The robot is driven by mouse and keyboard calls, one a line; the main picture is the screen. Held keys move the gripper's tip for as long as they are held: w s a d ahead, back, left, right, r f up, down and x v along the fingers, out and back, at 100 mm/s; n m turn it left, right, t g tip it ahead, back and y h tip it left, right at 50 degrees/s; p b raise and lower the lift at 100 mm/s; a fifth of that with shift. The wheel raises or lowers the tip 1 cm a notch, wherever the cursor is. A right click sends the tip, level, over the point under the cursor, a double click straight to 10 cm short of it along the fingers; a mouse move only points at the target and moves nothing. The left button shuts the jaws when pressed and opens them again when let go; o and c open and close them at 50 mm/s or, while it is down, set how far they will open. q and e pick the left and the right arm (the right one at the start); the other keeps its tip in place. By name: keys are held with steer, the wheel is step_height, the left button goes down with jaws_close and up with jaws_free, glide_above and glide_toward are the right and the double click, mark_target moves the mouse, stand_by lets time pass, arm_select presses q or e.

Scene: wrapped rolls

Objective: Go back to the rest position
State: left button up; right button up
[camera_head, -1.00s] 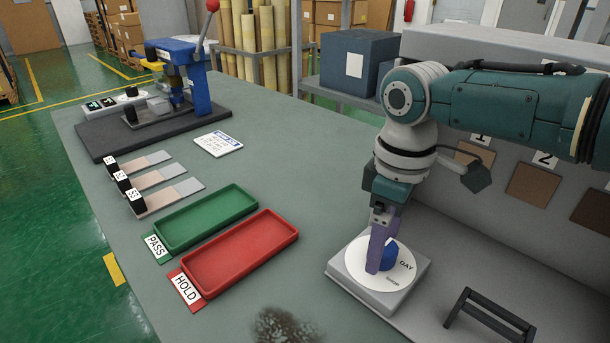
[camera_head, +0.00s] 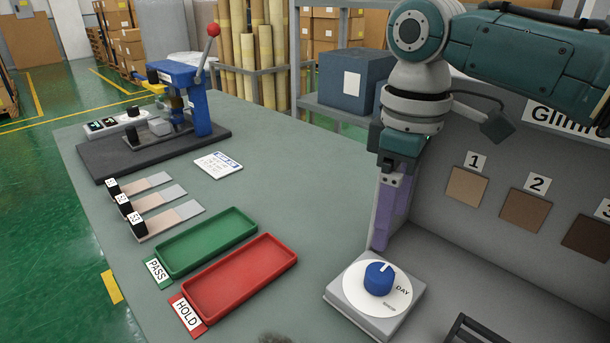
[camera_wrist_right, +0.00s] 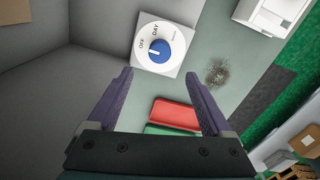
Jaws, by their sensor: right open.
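My right gripper (camera_head: 388,215) is raised above and behind the dial box in the head view, empty. In the right wrist view its two purple fingers (camera_wrist_right: 160,100) stand wide apart with nothing between them. The blue knob (camera_head: 379,278) sits on a white dial face marked DAY, on a grey box (camera_head: 345,302) on the bench; the knob also shows in the right wrist view (camera_wrist_right: 159,50). The gripper is apart from the knob. My left gripper is not in view.
A green PASS tray (camera_head: 207,243) and a red HOLD tray (camera_head: 240,278) lie left of the dial. Strip samples (camera_head: 160,205) and a blue press (camera_head: 185,100) stand farther back. A grey panel with numbered brown swatches (camera_head: 525,210) rises on the right. A black bracket (camera_head: 462,330) lies at the front.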

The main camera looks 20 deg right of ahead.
stand_by(0.3)
steer(key=s+a+f+t+y+p, duration=0.15)
steer(key=s+a+f, duration=0.35)
steer(key=s+a, duration=0.5)
steer(key=s+d+r+m+t+h+p, duration=0.1)
steer(key=s+d+r+m, duration=0.1)
steer(key=s, duration=0.3)
steer(key=s+d+r+m+t, duration=0.1)
steer(key=s+r+m, duration=0.2)
steer(key=s, duration=0.3)
step_height(320, 180, up, 38)
steer(key=p, duration=3.8)
steer(key=shift+d+r, duration=0.25)
steer(key=shift+d, duration=0.15)
